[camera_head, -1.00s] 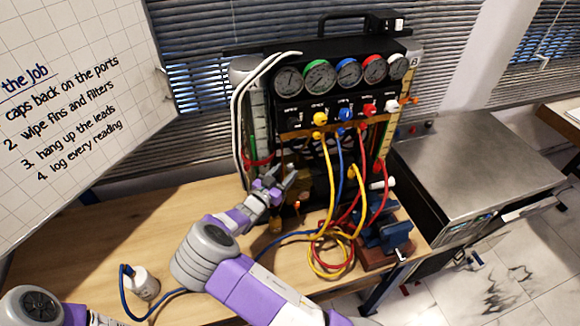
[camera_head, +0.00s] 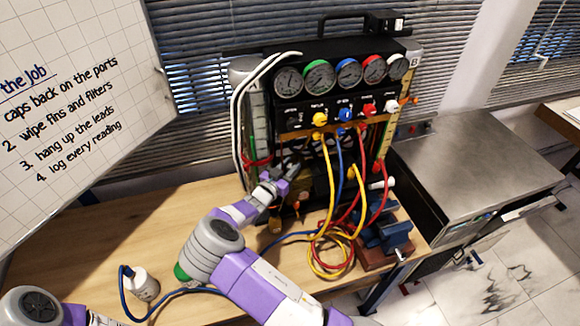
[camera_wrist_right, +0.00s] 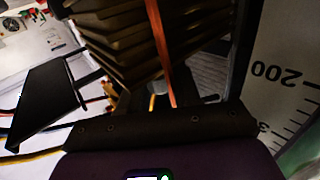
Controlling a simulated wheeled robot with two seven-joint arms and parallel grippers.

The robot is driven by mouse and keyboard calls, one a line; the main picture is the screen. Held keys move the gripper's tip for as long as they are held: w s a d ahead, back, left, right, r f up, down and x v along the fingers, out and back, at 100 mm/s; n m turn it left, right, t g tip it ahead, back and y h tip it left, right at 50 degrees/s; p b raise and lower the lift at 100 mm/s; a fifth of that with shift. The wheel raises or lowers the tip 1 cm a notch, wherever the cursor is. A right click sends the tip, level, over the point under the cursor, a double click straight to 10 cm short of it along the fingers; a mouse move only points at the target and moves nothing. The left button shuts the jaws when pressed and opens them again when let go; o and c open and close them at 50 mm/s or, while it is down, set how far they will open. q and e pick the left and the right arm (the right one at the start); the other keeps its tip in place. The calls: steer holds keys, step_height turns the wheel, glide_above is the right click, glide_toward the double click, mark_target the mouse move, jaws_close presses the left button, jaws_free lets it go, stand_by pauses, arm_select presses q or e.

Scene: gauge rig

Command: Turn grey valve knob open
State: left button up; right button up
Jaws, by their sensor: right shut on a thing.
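The gauge rig (camera_head: 330,100) stands upright at the back of the bench. I cannot pick out a grey valve knob on its dark left part; the yellow knob (camera_head: 320,118), blue knob (camera_head: 346,114), red knob (camera_head: 369,109) and white knob (camera_head: 391,105) show in a row. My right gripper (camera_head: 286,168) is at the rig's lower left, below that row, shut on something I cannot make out. In the right wrist view, a copper-coloured tube (camera_wrist_right: 160,50) runs past the fingers and dark fins (camera_wrist_right: 115,45) lie beyond. My left gripper is out of frame.
Yellow, red and blue hoses (camera_head: 330,245) hang and coil right of my right arm. A blue vise (camera_head: 388,235) stands at the bench's right end. A white bottle (camera_head: 145,285) is front left. The bench (camera_head: 130,220) is clear on the left.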

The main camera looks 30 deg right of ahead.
steer(key=shift+n+t+y+b, duration=0.3)
steer(key=shift+n+t, duration=0.1)
steer(key=shift+t, duration=0.2)
steer(key=n+t+y+b, duration=0.2)
steer(key=n+t, duration=0.1)
steer(key=shift+s+f+t+y, duration=0.1)
steer(key=shift+f+t+y, duration=0.05)
steer(key=shift+t+y, duration=0.25)
steer(key=n+t+y+b, duration=0.1)
steer(key=n+t+y, duration=0.2)
steer(key=y, duration=0.1)
steer(key=shift+d, duration=0.1)
steer(key=shift+n+t+y+b, duration=0.5)
steer(key=shift+n+y, duration=0.4)
steer(key=shift+y, duration=0.6)
steer(key=o, duration=0.9)
steer(key=v, duration=0.7)
steer(key=shift+s+a, duration=0.2)
steer(key=shift+s, duration=0.05)
steer(key=shift+o, duration=0.3)
